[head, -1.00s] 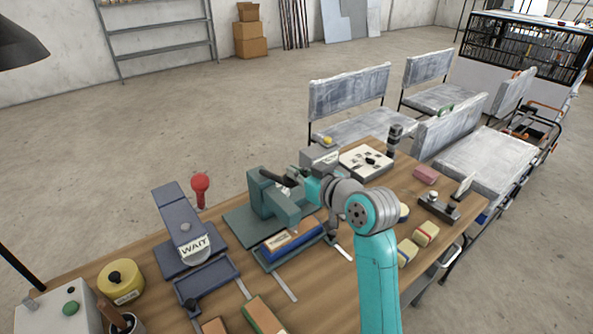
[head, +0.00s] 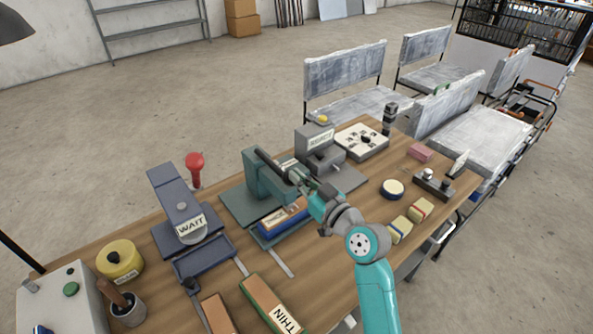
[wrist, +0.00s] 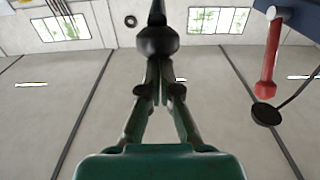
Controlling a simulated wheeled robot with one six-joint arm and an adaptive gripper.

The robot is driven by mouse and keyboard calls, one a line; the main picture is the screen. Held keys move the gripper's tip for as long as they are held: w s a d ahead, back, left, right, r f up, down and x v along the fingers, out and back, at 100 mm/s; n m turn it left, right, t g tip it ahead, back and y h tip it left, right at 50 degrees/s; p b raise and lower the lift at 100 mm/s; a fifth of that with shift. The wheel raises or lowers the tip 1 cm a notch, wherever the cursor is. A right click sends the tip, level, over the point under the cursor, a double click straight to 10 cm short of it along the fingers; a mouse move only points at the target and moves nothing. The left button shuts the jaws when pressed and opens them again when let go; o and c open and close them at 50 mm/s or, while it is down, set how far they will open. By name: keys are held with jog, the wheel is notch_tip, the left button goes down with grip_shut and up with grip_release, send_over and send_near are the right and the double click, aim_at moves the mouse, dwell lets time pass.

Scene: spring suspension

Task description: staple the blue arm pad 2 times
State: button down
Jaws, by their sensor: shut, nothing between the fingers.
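The blue arm pad (head: 284,215) lies in the tray at the front of a teal press (head: 258,178), with a brown strip and a pale label showing on it. The press has a black lever handle (head: 266,157) on top. My gripper (head: 291,173) is shut and empty, close beside the press head above the pad. In the wrist view my gripper (wrist: 158,97) has its fingers together, with a black knob (wrist: 157,41) just beyond the tips. I cannot tell whether they touch it. The press's underside is hidden.
A dark blue press marked WAIT (head: 190,222) with a red knob (head: 195,163) stands left. A grey REJECT unit (head: 318,143) stands behind my gripper. A green pad marked THIN (head: 270,304) lies in front. Yellow blocks (head: 400,229) lie right. Some bare wood shows in front.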

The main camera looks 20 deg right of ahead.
jog(key=shift+f, duration=0.7)
jog(key=v, duration=1.2)
jog(key=shift+r, duration=0.55)
